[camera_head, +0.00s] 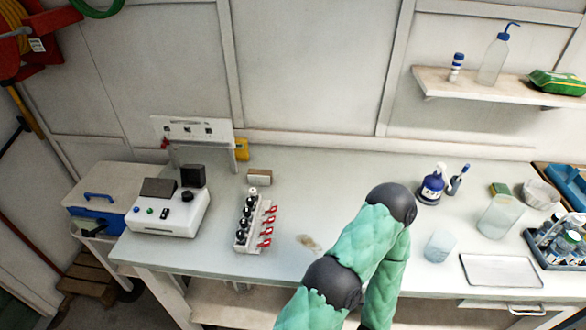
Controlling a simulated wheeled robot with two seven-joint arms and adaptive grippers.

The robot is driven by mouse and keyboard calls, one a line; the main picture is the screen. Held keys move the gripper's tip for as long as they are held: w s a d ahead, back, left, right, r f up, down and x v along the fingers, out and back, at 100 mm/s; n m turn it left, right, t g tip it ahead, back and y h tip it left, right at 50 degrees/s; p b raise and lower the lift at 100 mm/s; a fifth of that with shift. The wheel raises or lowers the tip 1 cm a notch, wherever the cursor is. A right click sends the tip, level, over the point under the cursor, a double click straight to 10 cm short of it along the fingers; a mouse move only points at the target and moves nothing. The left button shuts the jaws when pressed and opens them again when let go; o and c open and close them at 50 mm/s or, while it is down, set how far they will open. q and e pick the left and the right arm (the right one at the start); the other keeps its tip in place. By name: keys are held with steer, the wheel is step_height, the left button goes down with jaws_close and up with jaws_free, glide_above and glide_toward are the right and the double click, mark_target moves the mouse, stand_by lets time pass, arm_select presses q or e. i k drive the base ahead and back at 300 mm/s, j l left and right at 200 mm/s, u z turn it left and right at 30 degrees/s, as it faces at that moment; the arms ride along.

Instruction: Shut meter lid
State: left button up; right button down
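The meter (168,212) is a white box on the left end of the bench, with buttons and a dark knob on its sloped front. A small black lid (193,176) stands raised at the back right of its top. A dark flat panel (158,188) lies to the left of the lid. No gripper touches the meter. One of my arms, in a green sleeve with black joints, bends over the bench's front edge at the lower middle. Neither of my grippers shows.
A rack of black-capped vials with red tags (252,222) stands right of the meter. A blue-fronted box (92,215) is at its left. A white panel on a stand (192,130) rises behind. Bottles and a metal tray (500,270) are at right.

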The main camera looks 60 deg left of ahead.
mark_target(193, 177)
steer(key=u, duration=3.2)
steer(key=j+z, duration=0.1)
steer(key=j, duration=0.55)
